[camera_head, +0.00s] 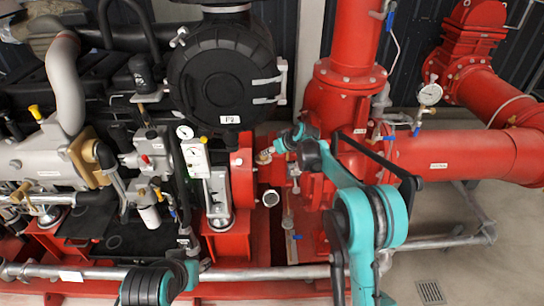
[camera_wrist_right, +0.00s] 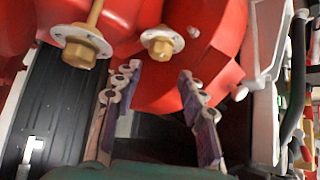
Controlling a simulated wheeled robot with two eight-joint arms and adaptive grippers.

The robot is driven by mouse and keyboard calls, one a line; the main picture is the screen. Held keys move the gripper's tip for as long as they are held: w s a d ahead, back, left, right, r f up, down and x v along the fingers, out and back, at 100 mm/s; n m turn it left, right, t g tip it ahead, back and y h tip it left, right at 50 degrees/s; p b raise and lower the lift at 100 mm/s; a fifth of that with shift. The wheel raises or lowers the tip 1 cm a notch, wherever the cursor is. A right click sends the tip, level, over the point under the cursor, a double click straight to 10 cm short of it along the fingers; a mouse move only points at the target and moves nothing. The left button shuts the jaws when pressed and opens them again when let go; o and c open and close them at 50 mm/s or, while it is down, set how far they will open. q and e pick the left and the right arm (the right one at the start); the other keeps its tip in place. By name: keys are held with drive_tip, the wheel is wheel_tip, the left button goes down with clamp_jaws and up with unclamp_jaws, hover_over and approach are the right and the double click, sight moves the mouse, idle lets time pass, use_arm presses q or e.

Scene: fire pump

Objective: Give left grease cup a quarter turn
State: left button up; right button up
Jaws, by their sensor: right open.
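In the right wrist view, two brass-coloured hex fittings on pale round discs, which look like the grease cups, sit on the red pump casing. The left one (camera_wrist_right: 80,47) has a rod rising from it; the right one (camera_wrist_right: 161,42) is shorter. Which one the task calls left, I cannot tell for sure. My right gripper (camera_wrist_right: 158,78) is open and empty, its fingertips just below the right fitting and apart from it. In the head view the right gripper (camera_head: 265,156) is small beside the red pump; the cups are not clear there. My left gripper is out of view.
In the head view, a black round housing (camera_head: 222,82) hangs above, left of the red pump body (camera_head: 335,100). A grey horizontal rail (camera_head: 250,273) crosses in front. A pressure gauge (camera_head: 429,94) stands on the right pipe. Open floor (camera_head: 450,250) lies at lower right.

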drive_tip(key=b+x, duration=0.2)
drive_tip(key=x, duration=0.5)
drive_tip(key=shift+w+f, duration=0.1)
drive_tip(key=shift+f, duration=0.05)
drive_tip(key=c, duration=0.9)
drive_tip(key=shift+a, duration=0.1)
